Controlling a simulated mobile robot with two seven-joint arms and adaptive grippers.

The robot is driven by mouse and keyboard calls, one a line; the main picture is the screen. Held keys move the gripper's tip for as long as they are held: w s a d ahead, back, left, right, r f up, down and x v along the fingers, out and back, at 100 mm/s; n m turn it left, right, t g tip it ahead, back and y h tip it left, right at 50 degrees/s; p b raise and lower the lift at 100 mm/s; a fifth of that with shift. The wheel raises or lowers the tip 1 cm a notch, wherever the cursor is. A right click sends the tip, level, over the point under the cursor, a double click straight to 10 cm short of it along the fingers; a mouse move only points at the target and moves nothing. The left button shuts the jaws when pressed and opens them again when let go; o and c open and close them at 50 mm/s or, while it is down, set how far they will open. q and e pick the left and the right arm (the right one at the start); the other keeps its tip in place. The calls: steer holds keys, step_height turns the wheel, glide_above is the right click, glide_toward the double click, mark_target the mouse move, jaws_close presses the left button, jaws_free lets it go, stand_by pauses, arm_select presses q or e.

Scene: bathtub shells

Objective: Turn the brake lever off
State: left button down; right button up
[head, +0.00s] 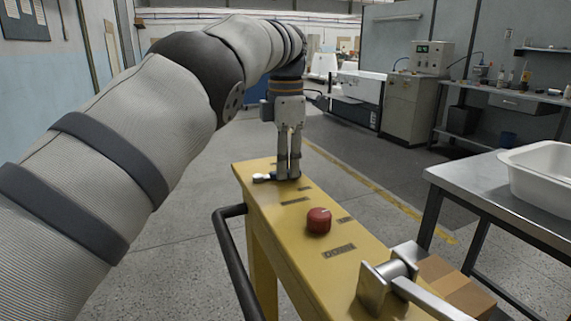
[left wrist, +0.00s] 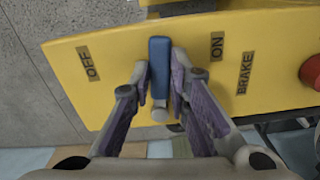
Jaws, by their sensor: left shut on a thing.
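The brake lever shows in the left wrist view as a blue handle (left wrist: 160,60) with a grey rounded end. It stands over the yellow panel (left wrist: 120,45), between the OFF label (left wrist: 88,63) and the ON label (left wrist: 217,46). The BRAKE label (left wrist: 245,74) is right of ON. My left gripper (left wrist: 162,76) has a finger on each side of the handle and is shut on it. In the head view, my left gripper (head: 289,172) points down at the far end of the yellow console (head: 285,215). The lever's white and dark end (head: 264,177) shows beside the fingertips. My right gripper is out of view.
A red button (head: 318,220) stands on the console nearer to me, and it shows at the right edge of the left wrist view (left wrist: 312,72). A metal bracket with a bar (head: 390,278) is at the near end. A dark rail (head: 237,262) runs along the console's left side.

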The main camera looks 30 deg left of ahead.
arm_select(q)
steer(key=shift+w+a+n, duration=0.25)
steer(key=shift+a+n, duration=0.05)
steer(key=shift+n, duration=0.5)
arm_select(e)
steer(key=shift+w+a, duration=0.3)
arm_select(q)
steer(key=c, duration=1.5)
jaws_free()
